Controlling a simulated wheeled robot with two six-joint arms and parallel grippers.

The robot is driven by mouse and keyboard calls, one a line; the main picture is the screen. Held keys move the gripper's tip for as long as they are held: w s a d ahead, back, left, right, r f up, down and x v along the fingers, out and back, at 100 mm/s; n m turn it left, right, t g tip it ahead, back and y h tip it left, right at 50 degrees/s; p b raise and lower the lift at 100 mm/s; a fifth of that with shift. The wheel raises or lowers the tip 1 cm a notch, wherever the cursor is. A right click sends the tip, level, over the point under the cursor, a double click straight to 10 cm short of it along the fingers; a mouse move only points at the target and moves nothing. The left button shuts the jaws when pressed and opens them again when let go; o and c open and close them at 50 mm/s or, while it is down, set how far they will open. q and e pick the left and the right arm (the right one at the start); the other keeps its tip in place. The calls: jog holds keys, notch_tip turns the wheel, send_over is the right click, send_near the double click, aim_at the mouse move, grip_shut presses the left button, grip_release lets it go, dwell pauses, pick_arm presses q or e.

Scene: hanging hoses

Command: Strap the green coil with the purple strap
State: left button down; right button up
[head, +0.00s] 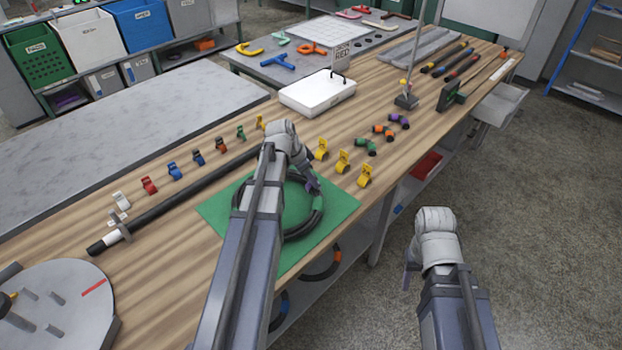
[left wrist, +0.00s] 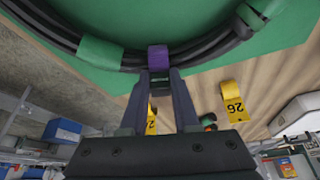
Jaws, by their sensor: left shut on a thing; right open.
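The green coil, black hose with green bands, lies on a green mat (head: 218,208). Its right part (head: 319,215) shows in the head view; my left arm covers the middle. In the left wrist view the hose bundle (left wrist: 205,48) crosses the top, with a green band (left wrist: 100,52). My left gripper (head: 313,184) is at the coil's upper right edge, shut on a purple strap (left wrist: 158,56). The strap lies across the hose; whether it goes fully around is hidden. Another purple strap (head: 399,121) lies further back. My right gripper (head: 407,277) is open and empty, beyond the table's edge.
Yellow numbered tags (head: 343,161) stand right of the mat, near orange (head: 383,132) and green (head: 366,146) straps. A long black bar (head: 185,200) and several coloured clips lie to the left. A white box (head: 317,92) stands behind. Right of the table is open floor.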

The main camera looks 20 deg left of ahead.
pick_arm(q)
jog(key=shift+s+d+f+b, duration=0.35)
jog(key=shift+s+f+b, duration=0.45)
jog(key=shift+b, duration=0.3)
pick_arm(e)
jog(key=shift+s+d+f, duration=0.1)
jog(key=shift+s+f, duration=0.45)
jog(key=shift+f, duration=0.35)
pick_arm(q)
jog(key=c, duration=0.9)
grip_release()
jog(key=o, duration=0.3)
jog(key=shift+r, duration=0.15)
jog(key=shift+a+r+p, duration=0.15)
jog(key=shift+r+p, duration=0.45)
jog(key=shift+p, duration=0.45)
jog(key=shift+t, duration=0.4)
jog(key=p+v, duration=0.4)
jog(key=v, duration=0.1)
jog(key=w+p+v, duration=0.1)
jog(key=p+v, duration=0.1)
jog(key=p, duration=0.1)
jog(key=shift+a+r, duration=0.2)
jog(key=shift+r, duration=0.2)
pick_arm(e)
notch_tip(320, 180, up, 8)
jog(key=w, duration=0.1)
jog(key=shift+r, duration=0.2)
jog(key=shift+w, duration=0.1)
